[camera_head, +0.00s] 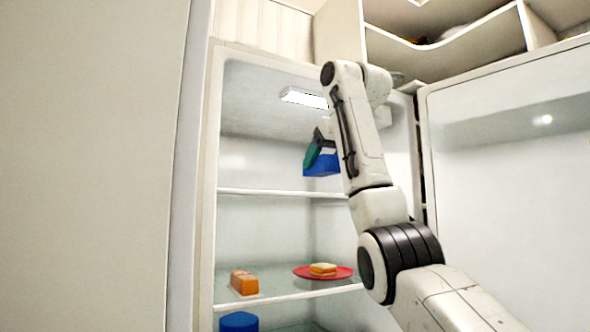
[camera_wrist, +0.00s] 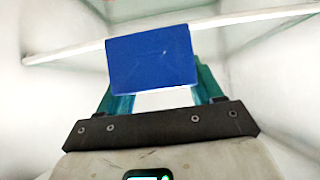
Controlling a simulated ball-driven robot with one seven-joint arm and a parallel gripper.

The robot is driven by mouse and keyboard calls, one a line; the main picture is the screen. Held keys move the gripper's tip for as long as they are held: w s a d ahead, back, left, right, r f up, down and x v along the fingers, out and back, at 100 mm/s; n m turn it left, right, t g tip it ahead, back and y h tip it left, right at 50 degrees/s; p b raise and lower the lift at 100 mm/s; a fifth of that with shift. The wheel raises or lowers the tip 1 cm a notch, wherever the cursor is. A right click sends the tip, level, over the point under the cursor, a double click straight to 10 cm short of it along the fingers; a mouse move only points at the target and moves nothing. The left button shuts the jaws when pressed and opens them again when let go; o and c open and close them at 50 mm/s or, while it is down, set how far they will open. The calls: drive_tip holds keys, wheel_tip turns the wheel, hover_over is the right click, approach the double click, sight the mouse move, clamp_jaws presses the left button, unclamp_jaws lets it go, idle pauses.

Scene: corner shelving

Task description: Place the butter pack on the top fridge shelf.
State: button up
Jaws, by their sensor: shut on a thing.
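The butter pack (camera_head: 321,165) is a blue block inside the open fridge, above the top shelf (camera_head: 275,192). My gripper (camera_head: 314,152), with green fingers, is shut on it; my arm partly hides the pack in the head view. In the wrist view the blue pack (camera_wrist: 151,60) sits between the green fingertips (camera_wrist: 152,88), with a pale shelf edge (camera_wrist: 70,52) behind it. The pack looks close to the shelf, but I cannot tell whether it touches it.
The lower shelf (camera_head: 275,298) holds an orange block (camera_head: 244,283) and a red plate (camera_head: 306,272) with a sandwich (camera_head: 323,268). A blue object (camera_head: 239,322) is below. The open fridge door (camera_head: 510,180) stands at right. The top shelf's visible left part is bare.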

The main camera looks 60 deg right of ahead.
drive_tip(key=shift+w+d+r+p, duration=0.2)
drive_tip(key=shift+w+d+p, duration=0.3)
drive_tip(key=shift+p, duration=0.75)
drive_tip(key=shift+w+d+r+p, duration=0.2)
drive_tip(key=shift+w+p, duration=0.5)
drive_tip(key=shift+p, duration=0.55)
drive_tip(key=w+d+p, duration=0.1)
drive_tip(key=p, duration=0.6)
drive_tip(key=shift+w+f, duration=0.1)
drive_tip(key=shift+w, duration=0.25)
drive_tip(key=w+d+p, duration=0.1)
drive_tip(key=w+p, duration=0.1)
drive_tip(key=w+d+p, duration=0.1)
drive_tip(key=w+p, duration=0.1)
drive_tip(key=w+d+p, duration=0.2)
drive_tip(key=shift+w, duration=0.2)
drive_tip(key=shift+w+d+f+p, duration=0.35)
drive_tip(key=shift+w+p, duration=0.15)
drive_tip(key=shift+w, duration=0.05)
drive_tip(key=shift+f, duration=1.7)
drive_tip(key=shift+f, duration=0.15)
drive_tip(key=o, duration=1.3)
drive_tip(key=shift+o, duration=0.2)
